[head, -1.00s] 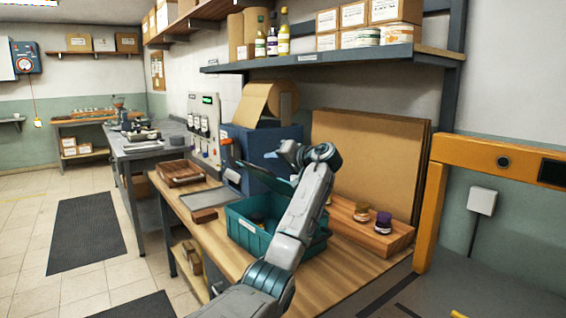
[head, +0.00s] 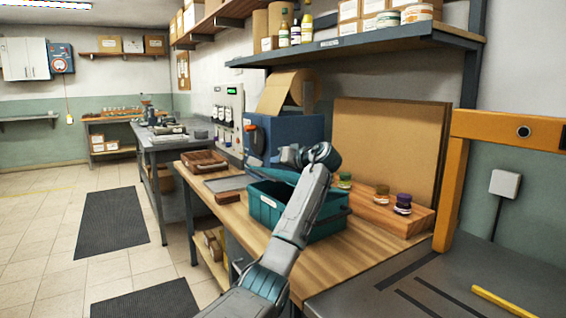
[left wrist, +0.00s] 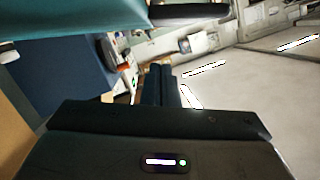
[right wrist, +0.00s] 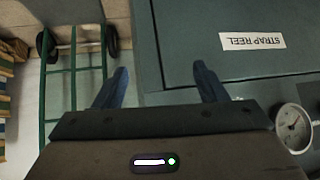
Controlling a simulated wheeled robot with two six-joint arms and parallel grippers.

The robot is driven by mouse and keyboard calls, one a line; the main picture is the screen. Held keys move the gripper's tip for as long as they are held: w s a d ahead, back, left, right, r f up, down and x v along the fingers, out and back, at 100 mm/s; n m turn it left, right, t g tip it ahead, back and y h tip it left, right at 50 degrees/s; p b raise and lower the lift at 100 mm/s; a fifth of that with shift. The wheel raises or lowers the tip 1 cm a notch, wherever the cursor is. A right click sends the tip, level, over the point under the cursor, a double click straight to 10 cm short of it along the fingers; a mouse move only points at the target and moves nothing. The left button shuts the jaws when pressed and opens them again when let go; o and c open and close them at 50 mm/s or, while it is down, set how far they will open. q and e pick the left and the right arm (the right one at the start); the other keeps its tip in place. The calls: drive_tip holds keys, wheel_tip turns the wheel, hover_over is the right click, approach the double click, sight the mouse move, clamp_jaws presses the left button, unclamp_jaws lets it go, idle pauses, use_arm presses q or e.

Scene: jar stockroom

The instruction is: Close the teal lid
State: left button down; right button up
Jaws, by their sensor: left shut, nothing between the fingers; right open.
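The teal bin (head: 265,209) stands on the wooden bench, partly hidden by my left arm. The teal lid (head: 276,174) appears raised at the bin's back, just below my left gripper; its exact angle is unclear. A large teal surface, which looks like the lid (left wrist: 70,22), fills the top left of the left wrist view. My left gripper (head: 286,156) is over the back of the bin. It is shut and empty, its fingers (left wrist: 161,84) together, and I cannot tell whether it touches the lid. My right gripper (right wrist: 160,86) is open and empty, outside the head view.
Jars, one with a purple lid (head: 403,204), stand on a wooden board right of the bin. A brown tray (head: 205,162) is to the left, and a blue machine (head: 285,135) behind. A grey cabinet labelled STRAP REEL (right wrist: 250,65) is near my right gripper.

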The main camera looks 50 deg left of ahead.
sight(268, 175)
use_arm(q)
drive_tip(key=shift+s+a+f+b, duration=0.1)
drive_tip(key=shift+s+f+b, duration=0.15)
drive_tip(key=shift+f+b, duration=0.25)
drive_tip(key=shift+s+f+b, duration=0.25)
drive_tip(key=shift+f, duration=0.4)
drive_tip(key=shift+s+f+b, duration=0.35)
drive_tip(key=shift+f+b, duration=0.2)
drive_tip(key=shift+f, duration=0.25)
drive_tip(key=shift+s+f, duration=0.1)
use_arm(e)
drive_tip(key=w+r+t, duration=0.5)
drive_tip(key=r+t, duration=0.1)
drive_tip(key=t, duration=0.1)
drive_tip(key=shift+w+d, duration=0.25)
drive_tip(key=shift+w, duration=0.15)
